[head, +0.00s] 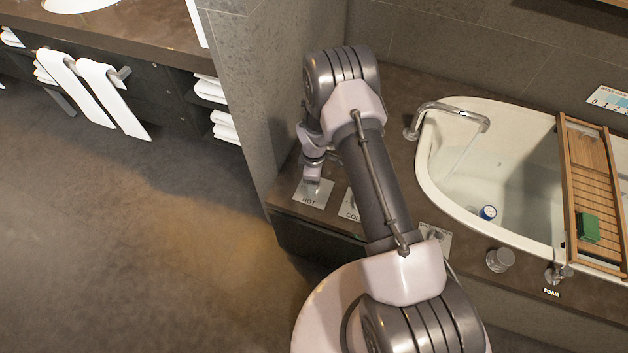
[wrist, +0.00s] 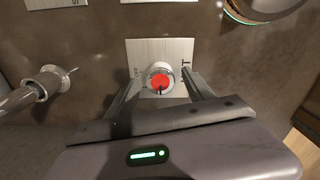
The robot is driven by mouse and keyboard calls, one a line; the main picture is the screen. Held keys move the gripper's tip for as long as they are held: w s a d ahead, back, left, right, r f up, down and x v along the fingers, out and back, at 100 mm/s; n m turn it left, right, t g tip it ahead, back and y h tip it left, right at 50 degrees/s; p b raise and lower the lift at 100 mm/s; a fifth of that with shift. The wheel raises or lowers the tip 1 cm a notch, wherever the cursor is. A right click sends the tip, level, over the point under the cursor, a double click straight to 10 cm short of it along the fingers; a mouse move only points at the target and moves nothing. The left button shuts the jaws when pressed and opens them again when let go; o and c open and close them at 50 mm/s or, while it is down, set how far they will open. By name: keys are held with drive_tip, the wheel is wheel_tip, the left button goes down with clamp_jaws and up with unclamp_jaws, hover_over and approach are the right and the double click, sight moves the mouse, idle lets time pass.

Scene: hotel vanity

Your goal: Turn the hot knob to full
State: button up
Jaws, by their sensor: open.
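The hot knob (wrist: 160,78) has a red face with a dark mark toward the bottom of the wrist view. It sits on a pale metal plate (wrist: 145,50) with lettering on both sides. My gripper (wrist: 161,83) is open, with one finger on each side of the knob; I cannot tell whether either finger touches it. In the head view, my gripper (head: 312,178) is over the plate labelled HOT (head: 313,197), and the knob is hidden behind it.
My arm partly covers a second plate (head: 350,206) to the right. A bathtub (head: 440,190) with a curved spout (head: 450,108) and a wooden tray (head: 590,155) lies farther right. A metal fitting (wrist: 38,88) stands left of the plate in the wrist view. A wall (head: 245,90) rises close by on the left.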

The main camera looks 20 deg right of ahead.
wheel_tip(320, 180, up, 17)
drive_tip(key=p, duration=0.6)
drive_tip(key=shift+r, duration=0.2)
